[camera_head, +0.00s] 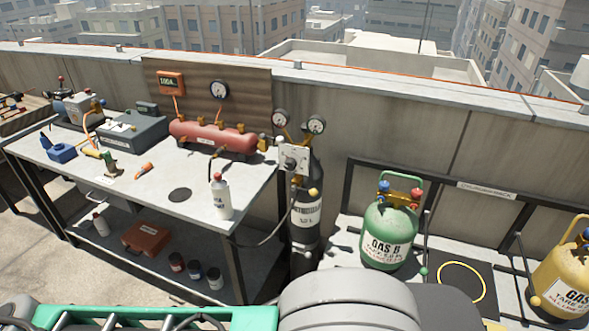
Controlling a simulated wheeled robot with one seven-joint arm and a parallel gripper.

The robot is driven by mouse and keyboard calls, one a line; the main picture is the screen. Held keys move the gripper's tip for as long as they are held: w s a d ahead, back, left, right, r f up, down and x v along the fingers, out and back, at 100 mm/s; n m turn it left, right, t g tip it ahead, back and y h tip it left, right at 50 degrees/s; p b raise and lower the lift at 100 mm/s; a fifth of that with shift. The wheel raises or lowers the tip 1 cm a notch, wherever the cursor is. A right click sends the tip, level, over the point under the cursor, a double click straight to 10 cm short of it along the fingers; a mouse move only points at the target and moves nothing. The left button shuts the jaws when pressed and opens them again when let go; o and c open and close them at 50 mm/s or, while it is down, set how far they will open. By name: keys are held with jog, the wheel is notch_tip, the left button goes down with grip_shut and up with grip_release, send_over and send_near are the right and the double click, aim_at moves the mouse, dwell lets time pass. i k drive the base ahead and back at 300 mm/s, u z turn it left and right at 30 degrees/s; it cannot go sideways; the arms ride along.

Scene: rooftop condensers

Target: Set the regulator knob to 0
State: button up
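The regulator (295,157) is a pale plate assembly on top of a dark gas cylinder (306,235), beside the right end of the workbench. Its small dark knob (290,163) is on the front of the plate; its setting is too small to read. Two round gauges, a left one (280,118) and a right one (316,125), stand above the plate. My gripper is not in view. A large grey rounded part at the bottom middle looks like my own arm, well in front of the cylinder.
The workbench (180,195) carries a red manifold tank (212,136), a white bottle (221,197) and tools. A hose hangs between bench and cylinder. A green gas cylinder (388,237) and a yellow one (566,275) stand right. A green-railed object (150,318) fills the lower left.

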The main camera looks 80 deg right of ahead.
aim_at(290, 164)
jog(key=k, duration=0.4)
jog(key=z, duration=0.8)
jog(key=i, duration=0.5)
